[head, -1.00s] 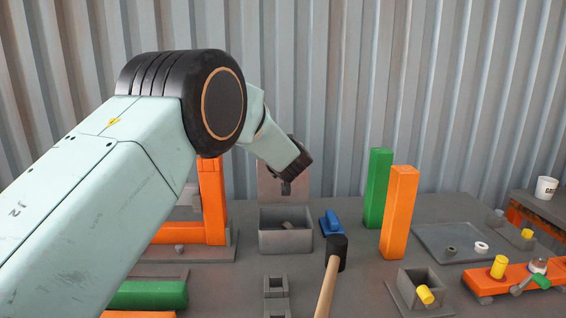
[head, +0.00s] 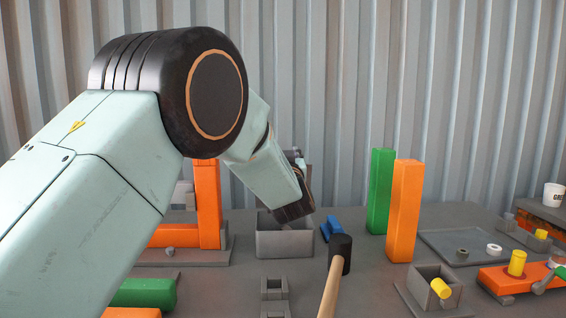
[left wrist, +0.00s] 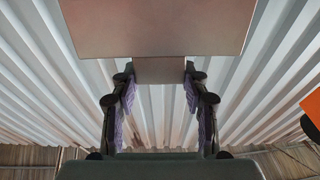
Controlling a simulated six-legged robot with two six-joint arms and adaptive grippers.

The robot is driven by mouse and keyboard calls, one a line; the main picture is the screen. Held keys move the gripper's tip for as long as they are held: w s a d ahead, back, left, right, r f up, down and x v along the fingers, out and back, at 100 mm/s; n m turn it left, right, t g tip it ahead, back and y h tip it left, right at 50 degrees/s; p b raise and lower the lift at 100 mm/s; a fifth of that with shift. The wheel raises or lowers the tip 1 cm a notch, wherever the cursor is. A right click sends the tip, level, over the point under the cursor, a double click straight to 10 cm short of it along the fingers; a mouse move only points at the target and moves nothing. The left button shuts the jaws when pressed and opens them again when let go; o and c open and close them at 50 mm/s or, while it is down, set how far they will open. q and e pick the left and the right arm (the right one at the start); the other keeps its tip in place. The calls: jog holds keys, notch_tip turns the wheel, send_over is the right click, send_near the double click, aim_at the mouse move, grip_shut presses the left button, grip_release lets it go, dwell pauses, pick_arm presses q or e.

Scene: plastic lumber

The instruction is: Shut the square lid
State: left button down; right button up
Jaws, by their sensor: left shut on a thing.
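A grey square box (head: 285,243) stands on the table below my left wrist in the head view. Its square lid is mostly hidden behind that wrist. In the left wrist view the lid (left wrist: 155,25) is a flat grey-brown panel across the top, with a narrower tab (left wrist: 160,71) on its lower edge. My left gripper (left wrist: 160,78) has its two fingers on either side of the tab, shut on it. In the head view the wrist hides the fingers and part of the box's opening. My right gripper is not in view.
A mallet (head: 339,255) and a blue piece (head: 331,229) lie just right of the box. Green (head: 381,190) and orange (head: 402,210) posts stand farther right. An orange frame (head: 208,205) stands left of the box. A corrugated wall (head: 400,80) rises behind.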

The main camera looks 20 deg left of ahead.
pick_arm(q)
jog(key=shift+s+d+f+b, duration=0.15)
jog(key=shift+s+f+b, duration=0.2)
jog(key=shift+s+b, duration=0.05)
jog(key=shift+t, duration=0.3)
jog(key=c, duration=0.6)
grip_release()
jog(key=shift+r, duration=0.1)
jog(key=shift+c, duration=0.2)
jog(key=shift+r, duration=0.1)
jog(key=v, duration=0.7)
jog(key=shift+s+d, duration=0.2)
